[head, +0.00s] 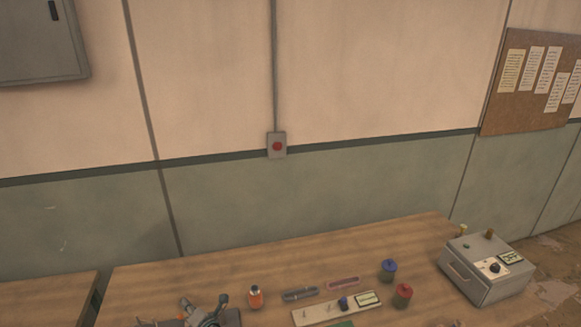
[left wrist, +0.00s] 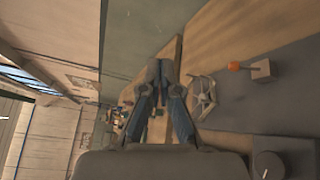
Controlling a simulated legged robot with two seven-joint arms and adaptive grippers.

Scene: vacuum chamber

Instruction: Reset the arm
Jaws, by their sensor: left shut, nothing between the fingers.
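In the left wrist view my left gripper (left wrist: 159,70) has its two bluish-grey fingers drawn together at the tips, with nothing between them. It points over the wooden tables, apart from the things on them as far as I can tell. Grey jointed parts (head: 208,314) show at the bottom edge of the head view, partly cut off; they look like part of my left gripper. My right gripper is in neither view.
A spoked wheel (left wrist: 203,97) and an orange-knobbed lever (left wrist: 234,66) lie right of the fingers. The wooden table (head: 205,273) holds an orange bottle (head: 255,297), a blue jar (head: 388,271), a red jar (head: 402,296) and a grey box (head: 478,283). Its back strip is clear.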

